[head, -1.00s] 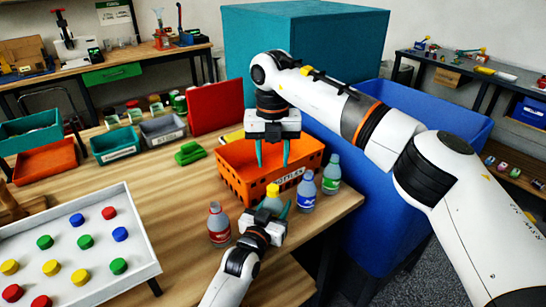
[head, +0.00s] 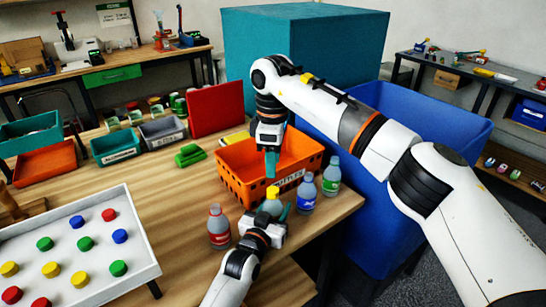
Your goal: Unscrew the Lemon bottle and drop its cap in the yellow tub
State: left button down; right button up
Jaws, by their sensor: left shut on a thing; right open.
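The Lemon bottle (head: 270,206), with a yellow cap (head: 272,190), stands upright at the table's front edge, before the orange crate. My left gripper (head: 271,212) is shut around its body from the front. My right gripper (head: 271,168) points down above the cap, open and empty, its fingertips slightly above the cap in the picture; the fingers overlap in this view. A yellow thing (head: 235,138) shows partly behind the orange crate; I cannot tell whether it is the yellow tub.
The orange crate (head: 237,184) is close behind. A white tray (head: 150,240) holds several caps. A blue bin (head: 440,118) stands right of the table.

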aim_at(273, 190)
notch_tip(273, 190, down, 8)
jog(key=shift+r, duration=0.2)
jog(key=shift+c, duration=0.5)
